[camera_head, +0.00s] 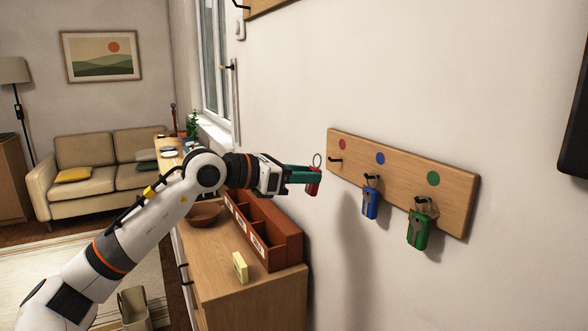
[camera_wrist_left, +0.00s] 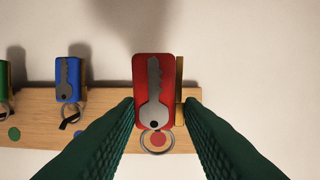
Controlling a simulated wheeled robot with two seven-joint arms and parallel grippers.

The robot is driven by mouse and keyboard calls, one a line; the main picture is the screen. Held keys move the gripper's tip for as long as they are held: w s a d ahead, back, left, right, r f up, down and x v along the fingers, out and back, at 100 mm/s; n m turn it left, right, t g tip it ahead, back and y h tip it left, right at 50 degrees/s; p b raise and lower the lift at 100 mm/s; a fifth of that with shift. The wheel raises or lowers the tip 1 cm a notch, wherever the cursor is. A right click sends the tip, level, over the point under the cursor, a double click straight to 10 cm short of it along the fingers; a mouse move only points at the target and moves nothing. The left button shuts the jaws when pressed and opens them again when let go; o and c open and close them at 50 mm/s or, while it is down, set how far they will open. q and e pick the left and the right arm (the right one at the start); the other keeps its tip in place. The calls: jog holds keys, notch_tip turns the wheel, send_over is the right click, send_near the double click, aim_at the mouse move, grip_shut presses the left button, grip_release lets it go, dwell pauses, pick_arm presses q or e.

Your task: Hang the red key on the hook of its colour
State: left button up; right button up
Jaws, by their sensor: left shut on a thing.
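The red key (camera_head: 313,182) is a red tag with a grey key and a ring. My left gripper (camera_head: 304,176) is shut on it and holds it in the air left of the wooden hook board (camera_head: 450,200), with the ring upward. In the left wrist view the red key (camera_wrist_left: 153,90) sits between the green fingers of the left gripper (camera_wrist_left: 160,115). The red dot (camera_head: 342,144) marks the left hook (camera_head: 335,160), which is bare. The blue key (camera_head: 370,204) hangs under the blue dot (camera_head: 380,158), and the green key (camera_head: 418,230) under the green dot (camera_head: 433,178). My right gripper is out of view.
A cabinet (camera_head: 225,265) below the arm carries a brown compartment box (camera_head: 285,245), a bowl (camera_head: 203,214) and a pale yellow block (camera_head: 240,267). A dark panel (camera_head: 575,140) is on the wall at the far right. The wall around the board is clear.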

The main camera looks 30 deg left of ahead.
pick_arm(q)
jog(key=shift+r+p+x, duration=0.15)
jog(key=shift+p+x, duration=0.35)
jog(key=shift+x, duration=0.3)
jog(key=shift+r+p+x, duration=0.15)
jog(key=shift+p+x, duration=0.35)
jog(key=shift+x, duration=0.25)
jog(key=shift+w+d+f, duration=0.4)
jog(key=shift+w+f, duration=0.15)
jog(key=shift+w, duration=0.05)
jog(key=o, duration=1.1)
jog(key=shift+c, duration=0.2)
jog(key=b, duration=0.5)
send_near(311, 171)
jog(key=shift+w+f, duration=0.25)
jog(key=shift+f, duration=0.25)
